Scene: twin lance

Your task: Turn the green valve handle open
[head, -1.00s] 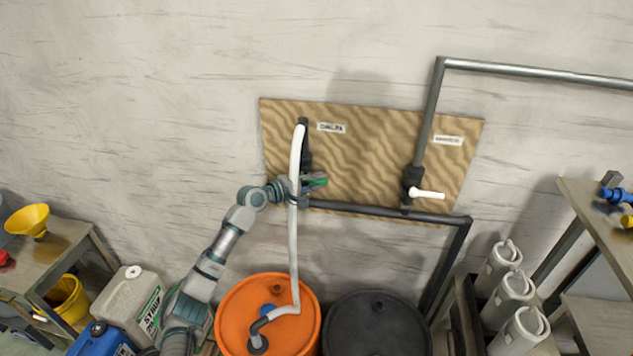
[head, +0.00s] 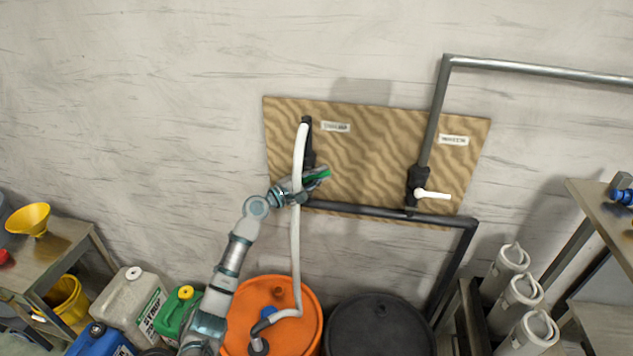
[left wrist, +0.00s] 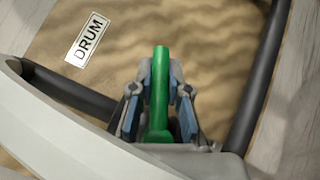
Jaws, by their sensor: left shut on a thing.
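The green valve handle (head: 318,174) is on the left valve of the wooden wall board (head: 375,150). In the head view it points right and slightly up. In the left wrist view the handle (left wrist: 160,90) stands between the finger pads. My left gripper (left wrist: 159,108) is shut on the handle; in the head view the gripper (head: 300,187) is partly behind the pale hose (head: 296,225). The valve body is mostly hidden by the hose and gripper. My right gripper is not in view.
A second valve with a white handle (head: 433,195) is on the board's right side. An orange drum (head: 300,335) and a black drum (head: 377,325) stand below. A "DRUM" label (left wrist: 88,40) shows in the left wrist view.

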